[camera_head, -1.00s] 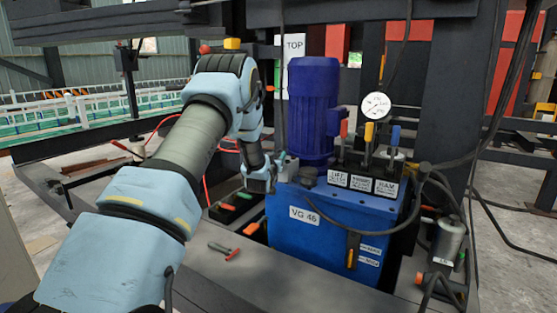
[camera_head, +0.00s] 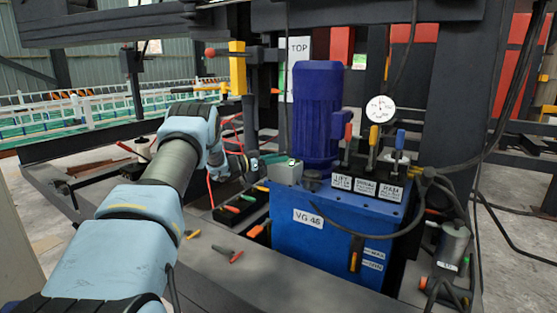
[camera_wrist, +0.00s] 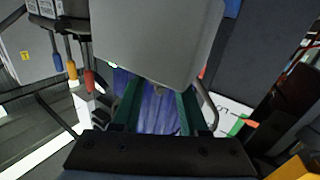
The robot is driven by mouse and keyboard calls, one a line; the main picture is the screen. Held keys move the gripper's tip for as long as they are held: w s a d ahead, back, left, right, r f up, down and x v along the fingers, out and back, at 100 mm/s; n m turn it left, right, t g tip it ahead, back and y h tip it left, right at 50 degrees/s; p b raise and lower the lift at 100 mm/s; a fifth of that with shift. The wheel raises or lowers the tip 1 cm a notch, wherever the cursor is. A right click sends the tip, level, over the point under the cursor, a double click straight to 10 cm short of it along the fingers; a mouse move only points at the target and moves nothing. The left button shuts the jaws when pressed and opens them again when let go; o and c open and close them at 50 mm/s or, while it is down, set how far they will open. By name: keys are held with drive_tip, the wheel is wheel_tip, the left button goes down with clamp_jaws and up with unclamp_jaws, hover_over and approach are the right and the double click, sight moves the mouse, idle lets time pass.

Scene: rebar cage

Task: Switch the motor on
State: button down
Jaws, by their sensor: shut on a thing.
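The blue motor (camera_head: 317,115) stands upright on the blue tank (camera_head: 330,240) marked VG 46. A grey box (camera_head: 286,174) sits at the tank's left rear corner, beside the motor; it fills the upper middle of the wrist view (camera_wrist: 155,35). My gripper (camera_head: 282,159) comes from the left with its dark green fingers at the box's top. In the wrist view my gripper (camera_wrist: 158,100) has a finger on each side of a small grey knob (camera_wrist: 158,89) at the box's edge. It is shut on this knob; the fingertips are partly hidden by the box.
Red, yellow and blue levers (camera_head: 374,145) rise from the labelled valve block, below a round gauge (camera_head: 380,108). A black tray (camera_head: 240,214) with coloured-handled tools lies left of the tank. Loose tools (camera_head: 228,253) lie on the grey deck. A hose loops past the tank's front.

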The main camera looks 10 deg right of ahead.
drive_tip(key=shift+w+r+m+g, duration=0.1)
drive_tip(key=shift+m+g, duration=0.4)
drive_tip(key=shift+g, duration=0.3)
drive_tip(key=shift+c, duration=2.2)
unclamp_jaws()
drive_tip(key=s+a+p, duration=0.1)
drive_tip(key=a, duration=0.9)
drive_tip(key=shift+s+a+p, duration=0.3)
drive_tip(key=shift+p, duration=0.05)
